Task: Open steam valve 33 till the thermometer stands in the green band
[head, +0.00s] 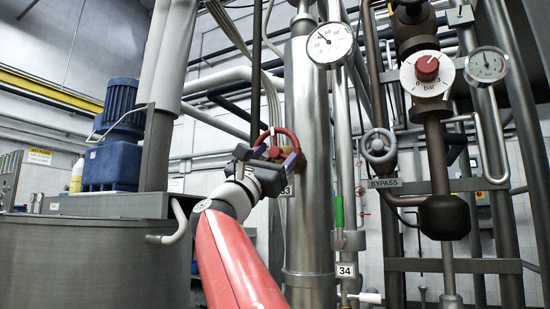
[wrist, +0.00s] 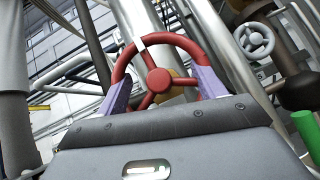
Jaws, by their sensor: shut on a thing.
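A red handwheel (head: 283,135) is on the steel column in the middle of the head view. In the wrist view the same red handwheel (wrist: 158,80) shows three spokes and a white mark at the top left of its rim. My gripper (head: 275,155) is shut on the handwheel, with its purple fingers (wrist: 162,88) at both sides of the rim.
A tag reading 34 (head: 346,271) is low on a thin pipe with a green sleeve (head: 339,211). A grey handwheel (head: 379,146) marked BYPASS, a red knob on a bar dial (head: 427,76) and another gauge (head: 487,65) are at right. A blue motor (head: 113,140) stands left.

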